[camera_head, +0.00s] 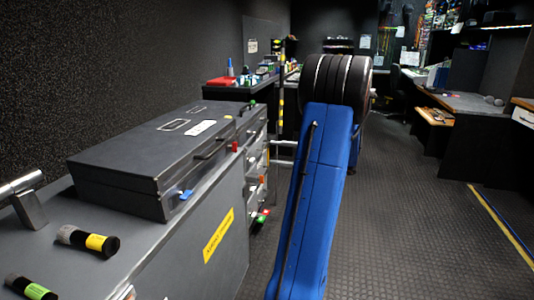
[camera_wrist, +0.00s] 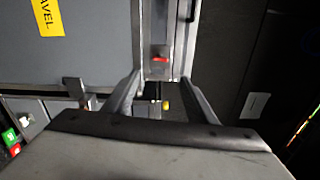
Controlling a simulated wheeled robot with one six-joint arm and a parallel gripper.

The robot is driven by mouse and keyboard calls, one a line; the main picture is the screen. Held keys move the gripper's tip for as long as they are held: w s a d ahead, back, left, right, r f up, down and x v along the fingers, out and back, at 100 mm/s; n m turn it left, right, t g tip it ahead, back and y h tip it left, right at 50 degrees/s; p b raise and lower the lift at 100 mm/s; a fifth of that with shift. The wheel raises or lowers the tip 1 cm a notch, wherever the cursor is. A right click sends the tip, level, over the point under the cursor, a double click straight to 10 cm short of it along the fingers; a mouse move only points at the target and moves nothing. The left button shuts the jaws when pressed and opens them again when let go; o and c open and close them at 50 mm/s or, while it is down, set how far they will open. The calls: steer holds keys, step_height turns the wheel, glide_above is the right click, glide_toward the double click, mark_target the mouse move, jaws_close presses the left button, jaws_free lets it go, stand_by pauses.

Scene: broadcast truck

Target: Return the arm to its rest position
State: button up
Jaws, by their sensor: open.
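My arm rises through the middle of the head view as a blue link with a black ribbed joint on top. My gripper (camera_wrist: 162,82) shows in the wrist view with its two grey fingers spread apart and nothing held between them. A grey panel edge with a small red part (camera_wrist: 160,60) shows beyond and between the fingers, and a small yellow part (camera_wrist: 166,105) shows nearer. I cannot tell whether the fingers touch anything. In the head view the gripper is not visible.
A dark grey case (camera_head: 150,150) lies on the grey cabinet (camera_head: 185,245) at left, with two dark tubes, one yellow-banded (camera_head: 88,241) and one green-banded (camera_head: 30,288). Drawers with coloured tabs face the arm. The floor (camera_head: 410,230) at right is clear; a desk (camera_head: 470,103) stands beyond.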

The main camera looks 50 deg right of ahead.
steer(key=shift+s+d, duration=0.25)
steer(key=shift+s, duration=0.4)
